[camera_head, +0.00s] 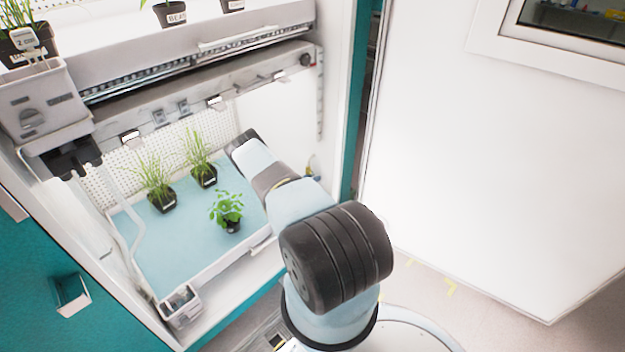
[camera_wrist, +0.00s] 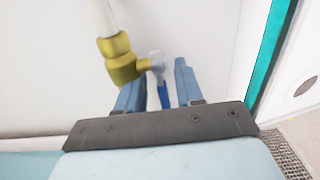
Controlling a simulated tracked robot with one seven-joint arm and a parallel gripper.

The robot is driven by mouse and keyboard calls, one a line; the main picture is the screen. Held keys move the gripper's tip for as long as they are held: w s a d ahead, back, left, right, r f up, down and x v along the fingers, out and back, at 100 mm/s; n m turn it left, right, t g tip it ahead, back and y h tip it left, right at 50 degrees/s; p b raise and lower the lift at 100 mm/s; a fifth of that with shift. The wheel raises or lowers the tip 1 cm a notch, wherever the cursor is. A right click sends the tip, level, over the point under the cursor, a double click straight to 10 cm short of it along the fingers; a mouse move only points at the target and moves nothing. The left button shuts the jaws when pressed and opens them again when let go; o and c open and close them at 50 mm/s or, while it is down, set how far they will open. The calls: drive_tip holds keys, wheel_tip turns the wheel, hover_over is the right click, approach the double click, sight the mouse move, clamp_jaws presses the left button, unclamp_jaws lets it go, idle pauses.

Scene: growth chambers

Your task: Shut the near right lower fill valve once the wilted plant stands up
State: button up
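A leafy green plant (camera_head: 227,208) in a small black pot stands on the blue mat inside the lower chamber, its stems upright and leaves spread. A brass valve (camera_wrist: 120,62) hangs below a white pipe in the wrist view, with a grey fitting and a blue lever (camera_wrist: 163,96) on its right side. In the head view my arm hides the gripper.
Two grassy pots (camera_head: 160,196) stand behind the leafy plant on the blue mat (camera_head: 180,250). An upper shelf (camera_head: 180,55) with more pots is above. A grey box with tubing (camera_head: 45,105) is at left, a white panel (camera_head: 480,170) at right.

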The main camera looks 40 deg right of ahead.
drive_tip(key=shift+c, duration=0.5)
clamp_jaws()
